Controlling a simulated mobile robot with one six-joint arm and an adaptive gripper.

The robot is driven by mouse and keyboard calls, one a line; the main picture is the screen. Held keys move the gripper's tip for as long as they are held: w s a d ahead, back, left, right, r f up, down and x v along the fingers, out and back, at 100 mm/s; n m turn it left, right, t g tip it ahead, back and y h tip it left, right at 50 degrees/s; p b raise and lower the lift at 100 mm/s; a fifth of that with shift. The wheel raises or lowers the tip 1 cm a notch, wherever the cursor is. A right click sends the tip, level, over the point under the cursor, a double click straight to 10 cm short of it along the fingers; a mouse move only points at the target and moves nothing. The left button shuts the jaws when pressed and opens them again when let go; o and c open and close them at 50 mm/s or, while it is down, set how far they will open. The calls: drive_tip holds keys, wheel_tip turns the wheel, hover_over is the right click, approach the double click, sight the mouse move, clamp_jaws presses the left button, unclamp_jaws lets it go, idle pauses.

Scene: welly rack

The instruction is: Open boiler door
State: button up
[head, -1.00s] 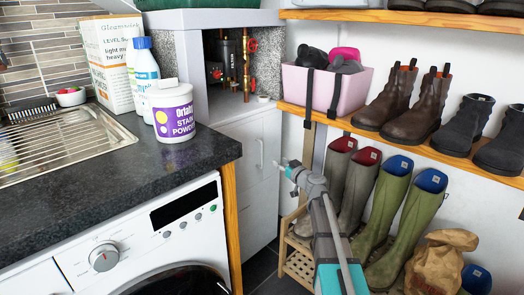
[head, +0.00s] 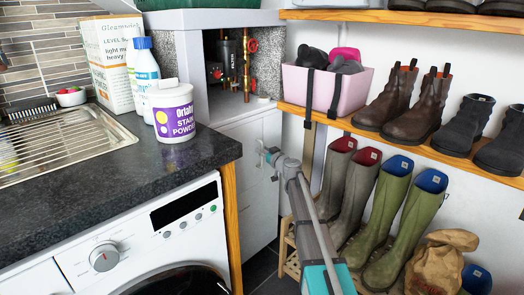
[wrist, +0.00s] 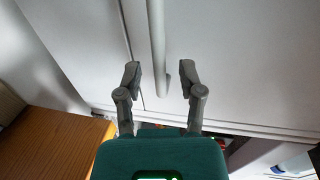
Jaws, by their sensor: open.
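The white boiler cabinet door (head: 255,185) stands closed below an open pipe compartment, beside the worktop. In the wrist view its pale vertical bar handle (wrist: 157,40) runs down the door (wrist: 205,50) to end between my two fingers. My gripper (head: 268,156) is at the handle in the head view and covers much of it. In the wrist view my gripper (wrist: 160,75) is open, with one finger on either side of the handle's end. I see gaps on both sides, and cannot tell how deep the handle sits between the fingers.
The dark worktop (head: 90,185) with a stain powder tub (head: 172,118) and a washing machine (head: 165,235) stand on the left. Wellies (head: 383,207) stand on a wooden rack at right, close to my arm. A shelf (head: 420,145) holds boots and a pink box (head: 335,92).

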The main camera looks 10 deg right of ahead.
drive_tip(key=shift+w+a, duration=0.2)
drive_tip(key=shift+w, duration=0.25)
drive_tip(key=shift+c, duration=0.3)
clamp_jaws()
